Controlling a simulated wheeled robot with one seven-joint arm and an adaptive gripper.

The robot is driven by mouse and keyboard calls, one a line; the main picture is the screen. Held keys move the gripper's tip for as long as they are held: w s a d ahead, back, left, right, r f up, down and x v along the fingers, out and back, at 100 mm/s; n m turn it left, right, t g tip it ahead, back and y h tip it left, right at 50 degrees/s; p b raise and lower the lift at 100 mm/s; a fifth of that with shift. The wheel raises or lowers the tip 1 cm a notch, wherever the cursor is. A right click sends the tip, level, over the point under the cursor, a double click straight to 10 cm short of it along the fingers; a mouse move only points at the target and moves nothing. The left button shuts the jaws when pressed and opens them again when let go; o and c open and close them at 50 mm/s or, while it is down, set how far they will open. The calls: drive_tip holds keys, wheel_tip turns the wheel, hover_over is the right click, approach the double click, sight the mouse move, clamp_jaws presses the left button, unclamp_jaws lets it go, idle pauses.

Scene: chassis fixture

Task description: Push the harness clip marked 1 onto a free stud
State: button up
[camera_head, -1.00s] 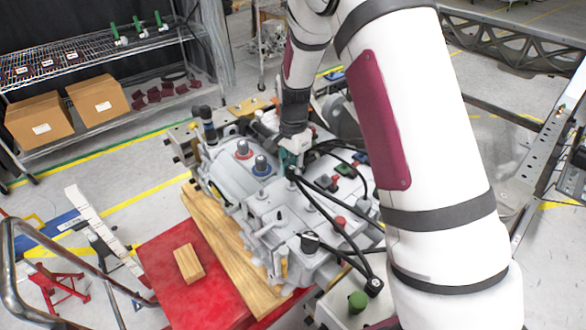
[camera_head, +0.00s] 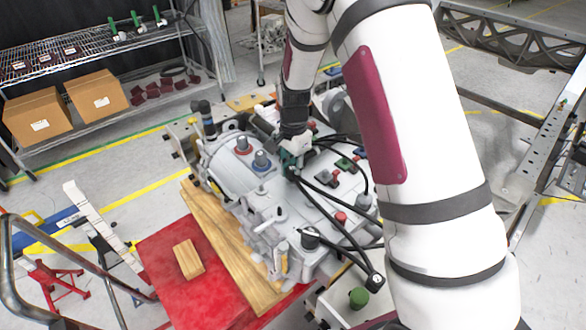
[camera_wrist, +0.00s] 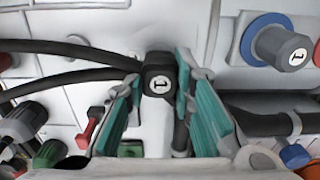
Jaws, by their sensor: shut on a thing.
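The black harness clip marked 1 (camera_wrist: 160,75) sits between the teal finger pads of my gripper (camera_wrist: 158,95), its white label facing the wrist camera. The pads close on it from both sides. Black cables (camera_wrist: 60,48) run from it to the left in the wrist view. In the head view my gripper (camera_head: 291,163) is low over the grey casting (camera_head: 225,165), and the clip is mostly hidden by the fingers. A grey post with a blue ring (camera_wrist: 284,46), also marked 1, stands to the right of the gripper. I cannot tell whether a stud is under the clip.
Red-based (camera_head: 341,217) and green-based (camera_head: 345,164) fittings and looping black cables (camera_head: 335,205) lie on the casting near the gripper. A wooden block (camera_head: 188,259) lies on the red table (camera_head: 165,265).

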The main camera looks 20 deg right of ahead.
drive_tip(key=shift+f, duration=0.55)
drive_tip(key=o, duration=0.9)
drive_tip(key=shift+r, duration=0.1)
drive_tip(key=shift+r+p, duration=0.75)
drive_tip(key=shift+r, duration=2.2)
drive_tip(key=shift+r, duration=0.1)
